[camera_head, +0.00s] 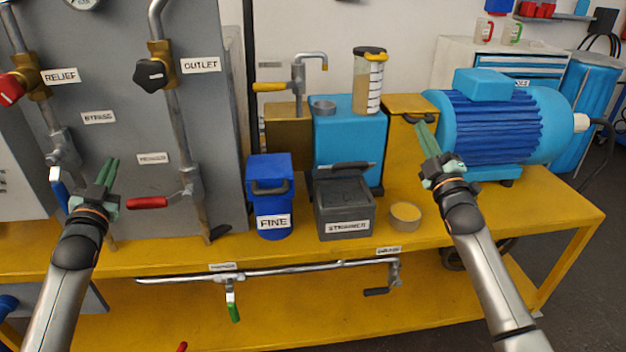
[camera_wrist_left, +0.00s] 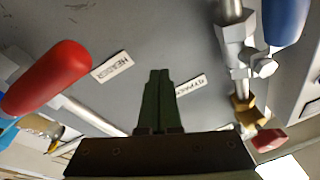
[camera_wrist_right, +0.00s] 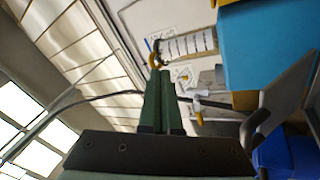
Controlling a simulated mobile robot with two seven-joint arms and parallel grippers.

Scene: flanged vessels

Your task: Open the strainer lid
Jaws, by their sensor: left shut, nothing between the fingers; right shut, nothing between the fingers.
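The strainer (camera_head: 345,208) is a dark grey box with a label on its front, standing on the yellow bench in the head view. My left gripper (camera_head: 108,172) is shut and empty in front of the grey panel, well left of the strainer. My right gripper (camera_head: 424,136) is shut and empty, above and right of the strainer, near the blue motor. Neither touches the strainer. The left fingers (camera_wrist_left: 157,100) and right fingers (camera_wrist_right: 160,100) show closed together in the wrist views.
Behind are a blue block (camera_head: 348,140) and a measuring jug (camera_head: 368,80). A blue motor (camera_head: 500,125) fills the right. A pipe runs along the bench front.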

